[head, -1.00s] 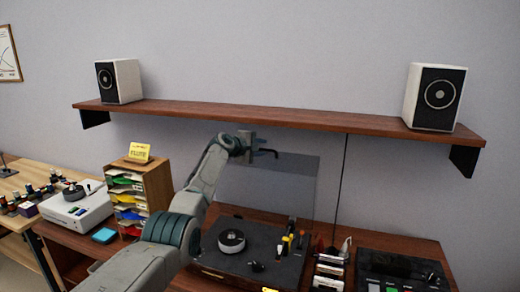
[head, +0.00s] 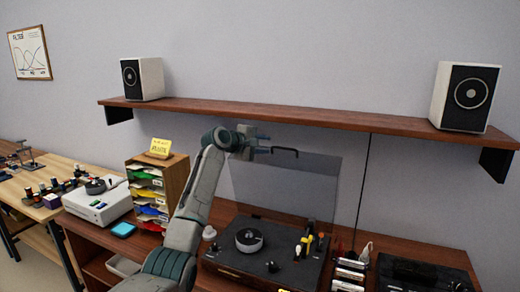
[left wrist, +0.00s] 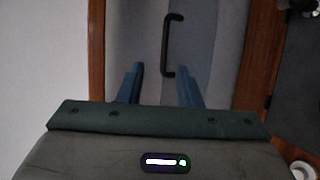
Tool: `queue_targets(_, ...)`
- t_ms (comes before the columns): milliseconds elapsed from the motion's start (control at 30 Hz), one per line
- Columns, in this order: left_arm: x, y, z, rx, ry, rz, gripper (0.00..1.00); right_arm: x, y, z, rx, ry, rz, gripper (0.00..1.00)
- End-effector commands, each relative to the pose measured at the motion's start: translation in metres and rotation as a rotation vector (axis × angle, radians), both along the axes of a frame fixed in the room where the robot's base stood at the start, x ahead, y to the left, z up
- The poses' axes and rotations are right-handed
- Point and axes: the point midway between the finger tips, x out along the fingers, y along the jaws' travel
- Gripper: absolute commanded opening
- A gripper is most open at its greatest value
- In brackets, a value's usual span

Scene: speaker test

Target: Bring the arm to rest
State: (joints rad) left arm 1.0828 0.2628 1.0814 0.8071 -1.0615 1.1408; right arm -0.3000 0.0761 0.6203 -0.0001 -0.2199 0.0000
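My left arm rises from the bottom of the head view. Its gripper (head: 262,146) is at the upper left of the raised translucent lid (head: 290,190), close to a thin black handle (head: 287,150) at the lid's top edge. In the left wrist view the two blue fingers (left wrist: 161,85) are apart with nothing between them. My right gripper is in neither view.
A wooden shelf (head: 290,113) spans the wall with a left speaker (head: 143,79) and a right speaker (head: 465,97). A paper sorter (head: 172,182) and a white device (head: 97,200) stand left of my arm. A dark mixer (head: 420,272) is at lower right.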

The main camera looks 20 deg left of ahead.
Motion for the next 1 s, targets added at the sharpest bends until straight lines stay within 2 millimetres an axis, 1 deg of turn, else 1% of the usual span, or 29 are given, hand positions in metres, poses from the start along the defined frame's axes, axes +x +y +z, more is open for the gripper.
queue_targets(33,-0.005,0.002,0.0,0.001,-0.002,0.0,0.32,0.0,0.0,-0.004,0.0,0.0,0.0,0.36)
queue_targets(200,-0.012,0.005,0.004,0.001,0.0,0.0,0.32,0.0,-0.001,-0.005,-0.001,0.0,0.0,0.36)
queue_targets(633,-0.013,0.005,0.005,0.001,0.0,-0.001,0.32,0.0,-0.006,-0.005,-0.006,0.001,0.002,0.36)
queue_targets(733,-0.014,0.004,-0.002,0.011,0.004,-0.004,0.32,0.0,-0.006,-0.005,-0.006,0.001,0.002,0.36)
queue_targets(767,-0.016,0.003,-0.008,0.023,0.006,-0.006,0.32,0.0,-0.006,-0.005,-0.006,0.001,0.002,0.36)
queue_targets(867,-0.026,-0.004,-0.043,0.093,0.023,-0.023,0.32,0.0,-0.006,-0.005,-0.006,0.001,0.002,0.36)
queue_targets(967,-0.047,-0.013,-0.099,0.212,0.049,-0.056,0.32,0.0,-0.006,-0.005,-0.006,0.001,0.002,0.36)
queue_targets(1000,-0.059,-0.017,-0.123,0.267,0.062,-0.073,0.32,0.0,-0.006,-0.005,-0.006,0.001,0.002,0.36)
